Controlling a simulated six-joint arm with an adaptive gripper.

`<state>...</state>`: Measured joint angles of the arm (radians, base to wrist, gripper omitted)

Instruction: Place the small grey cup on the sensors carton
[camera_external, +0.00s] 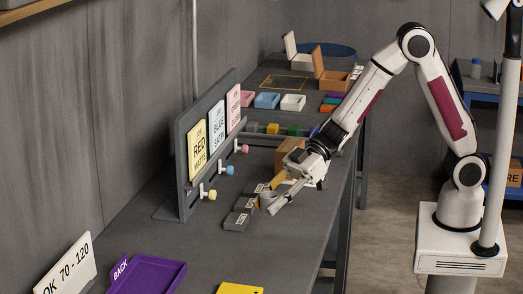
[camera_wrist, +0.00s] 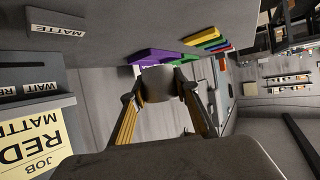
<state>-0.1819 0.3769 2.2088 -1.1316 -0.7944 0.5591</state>
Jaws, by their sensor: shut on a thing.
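My gripper (camera_external: 269,199) is over the bench, pointing down and to the left, with its fingers shut on the small grey cup (camera_external: 266,198). In the wrist view the cup (camera_wrist: 157,83) sits between the two fingertips (camera_wrist: 158,94). In the outside view the fingers partly hide the cup, and I cannot tell whether it touches the bench. A brown carton (camera_external: 287,154) stands on the bench just behind my gripper, partly hidden by it. No label shows on it, so I cannot tell whether it is the sensors carton.
Several dark labelled blocks (camera_external: 238,221) lie close to my gripper. A sign board (camera_external: 185,194) with coloured pegs stands to the left. A purple tray (camera_external: 148,275) lies at the front, open boxes (camera_external: 331,80) at the back. The bench middle front is clear.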

